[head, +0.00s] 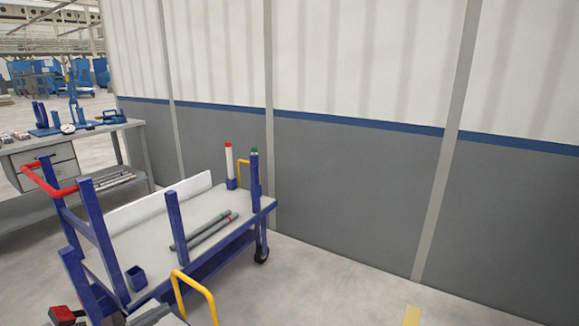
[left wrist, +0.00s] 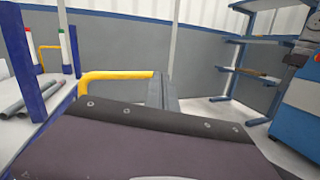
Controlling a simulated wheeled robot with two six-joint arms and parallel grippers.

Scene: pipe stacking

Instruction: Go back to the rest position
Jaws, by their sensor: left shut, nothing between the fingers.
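In the left wrist view my left gripper (left wrist: 163,90) shows as grey fingers, shut and empty, beyond a dark bolted housing. It is apart from the pipes, with a yellow handle to its left. In the head view I cannot make out its fingers clearly. My right gripper is not in view. Two grey pipes (head: 206,229) lie side by side on the cart (head: 130,240), one with a green end, one with a red end. A white upright pipe with a red top (head: 229,160) stands in a blue holder at the cart's far end. A green top (head: 254,151) shows by a blue post.
A yellow handle (head: 197,292) rises at the cart's near side. A workbench (head: 62,145) with tools stands at the left. A grey wall (head: 350,170) runs behind. Blue shelves (left wrist: 252,75) stand right in the wrist view.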

